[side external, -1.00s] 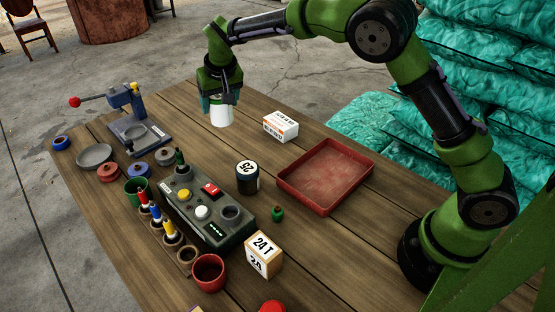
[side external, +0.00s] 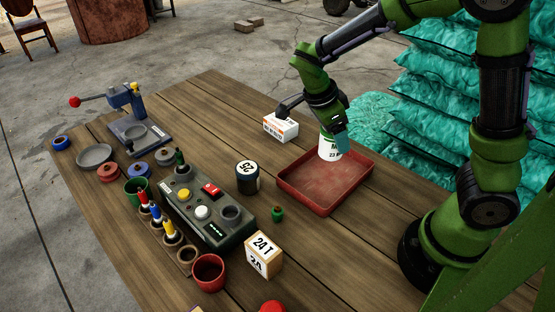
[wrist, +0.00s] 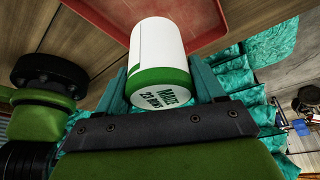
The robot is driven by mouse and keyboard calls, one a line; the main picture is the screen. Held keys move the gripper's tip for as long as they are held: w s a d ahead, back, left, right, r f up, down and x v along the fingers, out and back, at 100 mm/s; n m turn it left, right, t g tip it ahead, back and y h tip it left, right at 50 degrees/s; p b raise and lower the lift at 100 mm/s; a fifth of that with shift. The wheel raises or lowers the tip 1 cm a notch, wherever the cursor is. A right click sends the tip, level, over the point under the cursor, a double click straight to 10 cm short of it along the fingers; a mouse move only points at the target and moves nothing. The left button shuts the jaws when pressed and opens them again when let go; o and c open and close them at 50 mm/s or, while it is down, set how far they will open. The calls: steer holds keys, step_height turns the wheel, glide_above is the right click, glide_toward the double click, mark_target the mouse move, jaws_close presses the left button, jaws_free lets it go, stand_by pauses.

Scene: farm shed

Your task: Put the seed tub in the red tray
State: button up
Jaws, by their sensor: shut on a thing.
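The seed tub (side external: 328,147), white with dark lettering, hangs upright or slightly tilted at the far part of the red tray (side external: 340,187). My gripper (side external: 333,135) is shut on it, with a teal finger on its side. In the wrist view the tub (wrist: 158,42) has a green band and a lettered end reading MAIZE, held between the teal fingers of my gripper (wrist: 162,80). The tray (wrist: 195,22) shows behind it there. I cannot tell whether the tub's base touches the tray floor. The rest of the tray is empty.
A white and orange box (side external: 281,127) stands close to the tray's far left side, near my gripper. Teal sacks (side external: 450,90) are stacked beyond the table.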

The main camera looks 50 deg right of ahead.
mark_target(333, 145)
step_height(333, 145, down, 3)
steer(key=shift+f+m, duration=0.2)
steer(key=shift+m, duration=0.2)
steer(key=shift+f, duration=2.25)
steer(key=shift+f, duration=0.15)
steer(key=o, duration=1.1)
steer(key=shift+o, duration=0.2)
